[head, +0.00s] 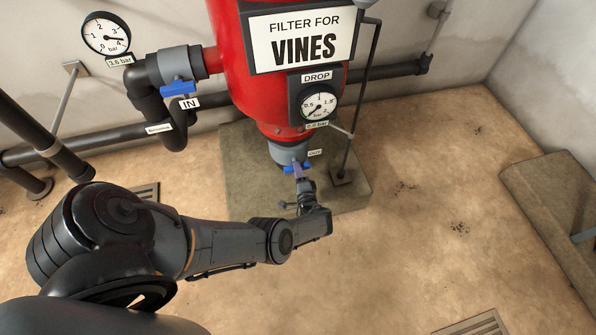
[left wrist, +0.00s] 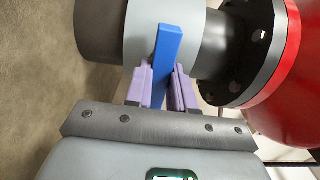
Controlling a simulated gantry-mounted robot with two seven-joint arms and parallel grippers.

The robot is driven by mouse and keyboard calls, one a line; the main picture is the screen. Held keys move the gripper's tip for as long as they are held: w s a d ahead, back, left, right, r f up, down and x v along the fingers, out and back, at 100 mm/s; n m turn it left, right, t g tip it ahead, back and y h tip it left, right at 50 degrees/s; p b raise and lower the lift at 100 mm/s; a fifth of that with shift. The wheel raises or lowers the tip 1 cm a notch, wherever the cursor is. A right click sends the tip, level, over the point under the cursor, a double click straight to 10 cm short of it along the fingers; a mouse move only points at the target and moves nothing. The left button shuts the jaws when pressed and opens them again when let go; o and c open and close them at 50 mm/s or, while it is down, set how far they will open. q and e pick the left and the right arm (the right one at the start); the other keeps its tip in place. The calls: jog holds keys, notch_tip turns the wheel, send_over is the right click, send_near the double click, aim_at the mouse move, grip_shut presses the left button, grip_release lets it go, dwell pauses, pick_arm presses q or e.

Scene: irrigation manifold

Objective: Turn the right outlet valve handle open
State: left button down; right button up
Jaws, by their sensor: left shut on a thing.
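The outlet valve is a grey body (head: 289,152) under the red filter tank, beside an OUT label (head: 315,153). Its blue handle (head: 290,167) is partly hidden by my left gripper (head: 299,172) in the head view. In the left wrist view the blue handle (left wrist: 168,45) stands between the two purple fingers of my left gripper (left wrist: 160,82), which is shut on it. The handle lies crosswise to the grey valve body (left wrist: 150,30) and its pipe. My right gripper is not in view.
The red tank (head: 228,60) carries a VINES sign (head: 303,40) and a drop gauge (head: 319,106). A blue-handled IN valve (head: 178,88) is at upper left. A thin dark post (head: 354,110) stands right of the outlet on the concrete plinth (head: 240,180). Open floor lies to the right.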

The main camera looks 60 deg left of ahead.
pick_arm(q)
jog(key=shift+n, duration=9)
jog(key=c, duration=1)
grip_release()
